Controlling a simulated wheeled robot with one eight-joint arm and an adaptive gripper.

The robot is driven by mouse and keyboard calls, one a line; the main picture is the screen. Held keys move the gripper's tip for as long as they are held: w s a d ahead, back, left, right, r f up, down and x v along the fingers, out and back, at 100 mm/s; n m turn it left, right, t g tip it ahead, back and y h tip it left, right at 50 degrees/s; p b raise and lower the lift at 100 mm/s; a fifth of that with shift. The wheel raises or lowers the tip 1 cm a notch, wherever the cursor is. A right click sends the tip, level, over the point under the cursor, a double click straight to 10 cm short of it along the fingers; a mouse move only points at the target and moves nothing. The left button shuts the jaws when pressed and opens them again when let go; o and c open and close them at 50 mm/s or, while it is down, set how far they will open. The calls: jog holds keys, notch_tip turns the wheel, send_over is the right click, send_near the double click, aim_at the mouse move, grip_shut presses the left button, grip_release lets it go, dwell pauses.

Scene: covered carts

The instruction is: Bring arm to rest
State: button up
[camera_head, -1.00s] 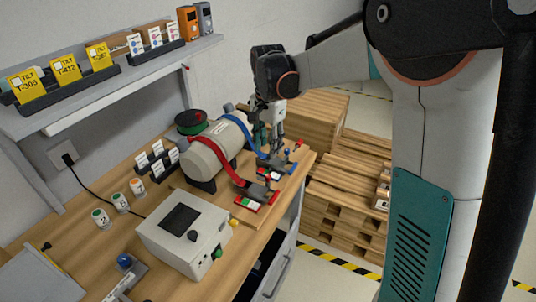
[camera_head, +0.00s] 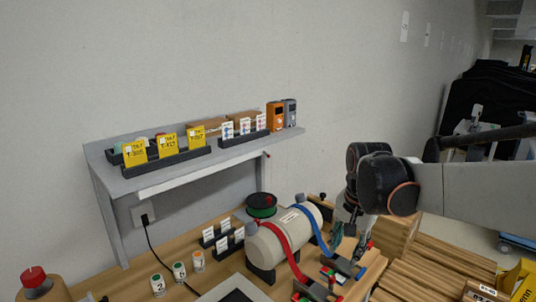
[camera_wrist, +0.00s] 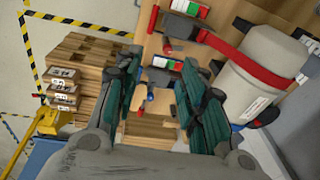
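My arm reaches in from the right in the head view, over the right end of the wooden workbench (camera_head: 205,268). My gripper (camera_head: 345,232) hangs down beside the right end of a beige cylinder (camera_head: 282,236) with a red strap and a blue strap. In the wrist view my gripper (camera_wrist: 160,85) has its two green-padded fingers spread apart with nothing between them. Past the fingers lie the bench edge and small fittings with red, green and blue parts (camera_wrist: 165,63). The gripper looks clear of the cylinder.
A grey shelf (camera_head: 215,157) above the bench holds yellow tilt cards (camera_head: 168,143), white cards and an orange device (camera_head: 275,115). Numbered jars (camera_head: 179,271) and a green spool (camera_head: 261,205) stand on the bench. Wooden pallets (camera_head: 440,262) are stacked at the right.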

jog(key=s+f+n+t+b, duration=0.1)
jog(key=s+n+t, duration=0.4)
jog(key=s, duration=1.3)
jog(key=f+n, duration=0.1)
jog(key=n, duration=0.2)
jog(key=shift+s, duration=0.3)
